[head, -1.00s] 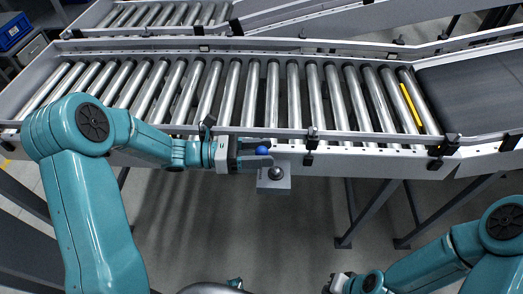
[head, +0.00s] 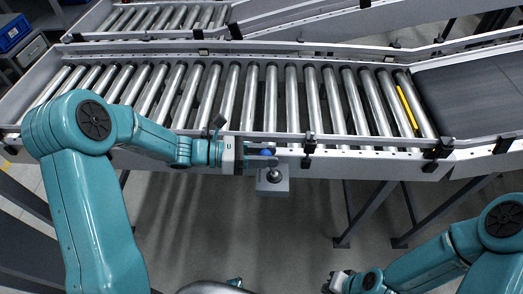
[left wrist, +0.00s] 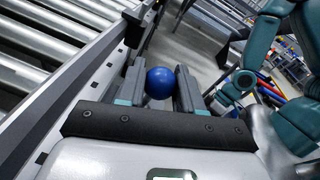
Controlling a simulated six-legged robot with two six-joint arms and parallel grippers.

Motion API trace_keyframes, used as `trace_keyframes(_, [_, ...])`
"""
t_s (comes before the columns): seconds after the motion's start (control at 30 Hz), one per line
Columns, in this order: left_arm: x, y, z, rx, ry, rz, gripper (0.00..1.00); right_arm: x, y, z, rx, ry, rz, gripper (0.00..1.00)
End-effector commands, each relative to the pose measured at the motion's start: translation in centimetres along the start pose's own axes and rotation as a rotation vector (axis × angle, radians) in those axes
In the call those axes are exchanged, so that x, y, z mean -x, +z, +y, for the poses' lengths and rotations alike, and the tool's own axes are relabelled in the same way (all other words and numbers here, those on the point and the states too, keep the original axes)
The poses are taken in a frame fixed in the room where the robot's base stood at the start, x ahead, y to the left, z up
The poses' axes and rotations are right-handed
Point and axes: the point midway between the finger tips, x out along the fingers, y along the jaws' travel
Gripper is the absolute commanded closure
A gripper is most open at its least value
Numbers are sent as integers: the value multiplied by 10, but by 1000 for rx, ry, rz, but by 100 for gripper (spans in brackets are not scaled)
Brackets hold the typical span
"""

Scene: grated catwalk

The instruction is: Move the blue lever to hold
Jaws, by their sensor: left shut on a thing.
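The blue lever shows as a round blue knob (head: 267,152) above a small grey box (head: 272,183) at the front rail of the conveyor. The knob also shows in the left wrist view (left wrist: 160,82), between the two finger pads. My left gripper (head: 262,155) reaches in from the left and is shut on the knob. Its fingers hide part of the knob in the head view, and the shaft is mostly hidden. I cannot read any position labels on the box. My right gripper (head: 340,283) is at the bottom of the head view, small and away from the lever; its jaws are unclear.
A roller conveyor (head: 262,100) with steel rollers runs across behind the lever, its front rail close to my left gripper. A yellow strip (head: 407,105) lies near the dark belt (head: 470,87) at right. The floor below the box is open. A blue bin (head: 14,33) stands far left.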

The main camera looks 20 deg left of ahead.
Motion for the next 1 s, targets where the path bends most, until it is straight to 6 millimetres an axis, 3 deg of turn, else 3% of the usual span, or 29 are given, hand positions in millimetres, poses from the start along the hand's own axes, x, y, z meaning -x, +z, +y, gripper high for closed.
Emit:
trace_keyframes(0.1, [-8,11,-5,-12,21,91,95,22,0,-8,0,0,0,100])
trace_keyframes(0.5, [-40,14,-9,-47,107,428,95,70,1,-25,0,0,0,100])
trace_keyframes(0.77, [-55,8,-8,-65,153,591,95,81,2,-29,0,0,0,100])
trace_keyframes(1.0, [-62,4,-7,-59,155,589,94,82,2,-29,0,0,0,100])
